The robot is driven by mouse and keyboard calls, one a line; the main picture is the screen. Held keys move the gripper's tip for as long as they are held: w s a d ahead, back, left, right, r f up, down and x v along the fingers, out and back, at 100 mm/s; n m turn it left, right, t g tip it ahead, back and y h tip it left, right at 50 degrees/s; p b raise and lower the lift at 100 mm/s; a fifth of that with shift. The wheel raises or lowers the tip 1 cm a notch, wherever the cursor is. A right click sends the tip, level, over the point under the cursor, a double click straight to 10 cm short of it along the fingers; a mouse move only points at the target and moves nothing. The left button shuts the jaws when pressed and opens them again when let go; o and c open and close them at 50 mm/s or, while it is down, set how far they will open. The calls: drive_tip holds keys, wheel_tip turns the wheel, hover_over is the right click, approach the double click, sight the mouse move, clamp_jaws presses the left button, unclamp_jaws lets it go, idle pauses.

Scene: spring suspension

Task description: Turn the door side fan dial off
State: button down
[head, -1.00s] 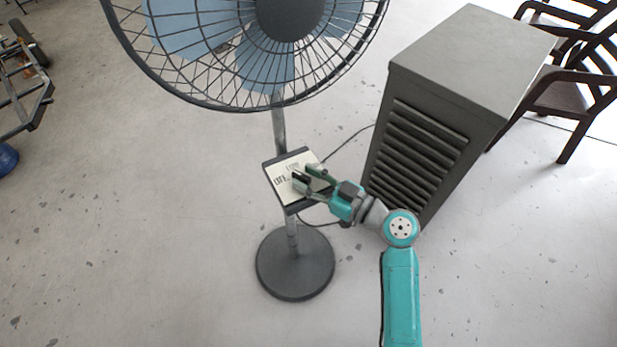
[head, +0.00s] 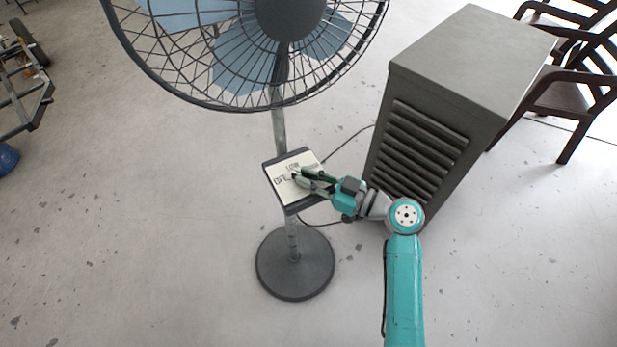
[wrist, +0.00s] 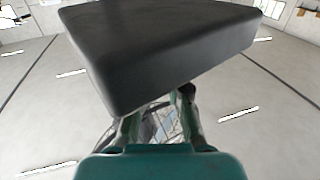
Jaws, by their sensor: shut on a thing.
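The fan's control panel (head: 307,157) is a pale plate in a dark box on the fan pole, with lettering reading like "OFF" at left and "LOW" near the top. My gripper (head: 299,177) reaches in from the right, its fingers drawn together over the middle of the plate. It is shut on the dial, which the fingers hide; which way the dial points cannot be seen. In the wrist view the dark box (wrist: 165,50) fills the top, and my fingers (wrist: 160,112) run up behind its lower edge, so their tips are hidden.
The standing fan (head: 288,18) has a wire cage above the panel and a round base (head: 295,275) below. A grey louvred cabinet (head: 465,60) stands close to the right of my gripper. Dark chairs (head: 570,90) are beyond it.

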drive_tip(key=shift+w+n+g+y, duration=0.2)
drive_tip(key=shift+n+g, duration=0.5)
drive_tip(key=shift+g, duration=0.35)
drive_tip(key=shift+w+n+g+y, duration=0.1)
drive_tip(key=shift+n+g+y, duration=0.1)
drive_tip(key=shift+n+g, duration=0.7)
drive_tip(key=shift+w+n+g+y, duration=0.15)
drive_tip(key=shift+n+g, duration=0.35)
drive_tip(key=shift+g, duration=1.05)
drive_tip(key=c, duration=1.1)
unclamp_jaws()
drive_tip(key=shift+c, duration=0.2)
drive_tip(key=shift+d, duration=0.1)
drive_tip(key=d, duration=1.2)
drive_tip(key=shift+w, duration=0.2)
drive_tip(key=shift+f, duration=0.1)
